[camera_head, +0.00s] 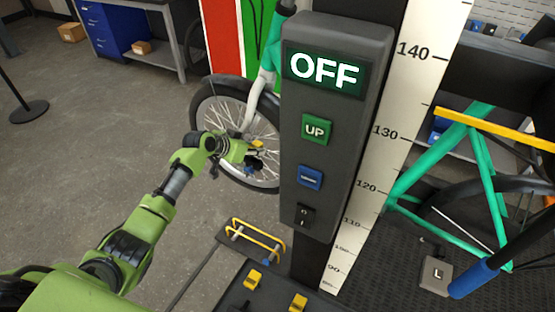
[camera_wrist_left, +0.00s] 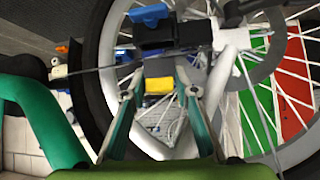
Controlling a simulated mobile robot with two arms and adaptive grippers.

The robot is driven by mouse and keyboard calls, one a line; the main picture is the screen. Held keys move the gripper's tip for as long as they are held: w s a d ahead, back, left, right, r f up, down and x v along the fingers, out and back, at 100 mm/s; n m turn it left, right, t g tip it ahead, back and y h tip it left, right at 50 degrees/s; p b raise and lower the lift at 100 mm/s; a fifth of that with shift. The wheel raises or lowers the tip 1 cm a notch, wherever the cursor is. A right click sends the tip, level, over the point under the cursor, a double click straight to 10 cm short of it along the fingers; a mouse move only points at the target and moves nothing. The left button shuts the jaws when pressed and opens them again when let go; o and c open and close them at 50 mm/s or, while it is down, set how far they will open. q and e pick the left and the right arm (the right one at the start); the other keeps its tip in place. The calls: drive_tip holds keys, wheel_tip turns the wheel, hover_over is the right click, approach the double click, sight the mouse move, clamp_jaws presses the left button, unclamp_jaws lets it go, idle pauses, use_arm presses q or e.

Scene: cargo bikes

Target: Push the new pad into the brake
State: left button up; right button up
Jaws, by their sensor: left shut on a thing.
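My left gripper (camera_head: 256,152) is at the bicycle wheel, by the hub and the foot of the fork. In the left wrist view, its two teal fingers (camera_wrist_left: 160,80) stand either side of a small yellow block (camera_wrist_left: 158,86), which seems to be the pad it is shut on. Just beyond the fingertips is a dark part with a blue block (camera_wrist_left: 152,28) near the hub, probably the brake. The fingertips reach close to it; I cannot tell whether the pad is inside. The disc (camera_wrist_left: 262,45) shows beside the hub. My right gripper is not in view.
A control box (camera_head: 335,120) reading OFF, with UP and down buttons, stands right of my left arm. A measuring post (camera_head: 390,140) and green bike frame (camera_head: 470,150) are further right. A dark tray (camera_head: 225,305) with yellow-handled items is below.

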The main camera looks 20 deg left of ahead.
sight(256, 144)
use_arm(q)
drive_tip(key=shift+s+a+r+p, duration=0.1)
drive_tip(key=shift+s+a+p, duration=0.25)
drive_tip(key=shift+s, duration=0.2)
drive_tip(key=shift+a, duration=0.15)
idle(0.4)
drive_tip(key=shift+d+r+p, duration=0.2)
drive_tip(key=shift+r+p, duration=0.3)
drive_tip(key=shift+p, duration=0.05)
drive_tip(key=shift+a+r+p, duration=0.1)
drive_tip(key=shift+r+p, duration=0.45)
drive_tip(key=shift+r, duration=0.1)
drive_tip(key=shift+r+p, duration=0.3)
